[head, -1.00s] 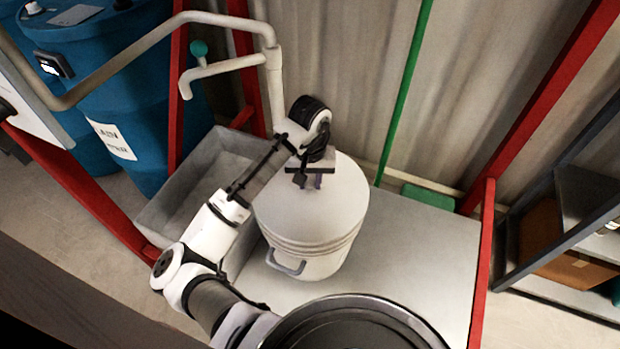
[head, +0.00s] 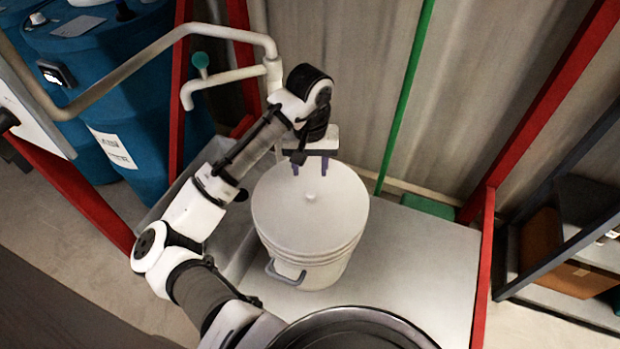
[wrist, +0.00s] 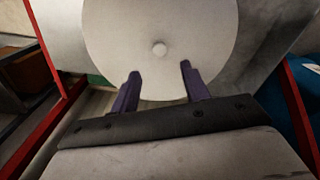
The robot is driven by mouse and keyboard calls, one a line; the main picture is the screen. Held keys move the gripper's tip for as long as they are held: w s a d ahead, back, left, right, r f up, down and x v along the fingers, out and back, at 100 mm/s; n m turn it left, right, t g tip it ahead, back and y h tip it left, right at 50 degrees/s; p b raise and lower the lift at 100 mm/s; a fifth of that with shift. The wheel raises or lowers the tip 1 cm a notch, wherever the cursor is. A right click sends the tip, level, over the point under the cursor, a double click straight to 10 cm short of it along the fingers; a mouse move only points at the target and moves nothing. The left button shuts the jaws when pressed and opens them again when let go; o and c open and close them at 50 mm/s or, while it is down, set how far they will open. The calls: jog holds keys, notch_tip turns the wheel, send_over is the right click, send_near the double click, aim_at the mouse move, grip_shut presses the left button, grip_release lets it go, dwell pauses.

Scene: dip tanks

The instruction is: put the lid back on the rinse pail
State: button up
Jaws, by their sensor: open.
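The white rinse pail (head: 310,270) stands upright on the grey table, with a grey handle on its front side. The round white lid (head: 290,215) with a small knob (head: 311,197) lies flat over the pail's mouth. In the wrist view the lid (wrist: 130,30) and its knob (wrist: 159,49) show ahead of the fingertips. My gripper (head: 310,170) is above the lid's far edge, its purple fingers apart and empty. In the wrist view my gripper (wrist: 159,70) is open, clear of the knob. Whether the lid is fully seated all round cannot be told.
A grey basin (head: 190,185) stands left of the pail, under a pale pipe spout (head: 187,95). Red frame posts (head: 483,255) edge the table (head: 410,270). A green pole (head: 405,90) rises behind. The table right of the pail is bare.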

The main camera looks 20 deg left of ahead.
jog(key=shift+r, duration=1.55)
jog(key=shift+w+d, duration=0.1)
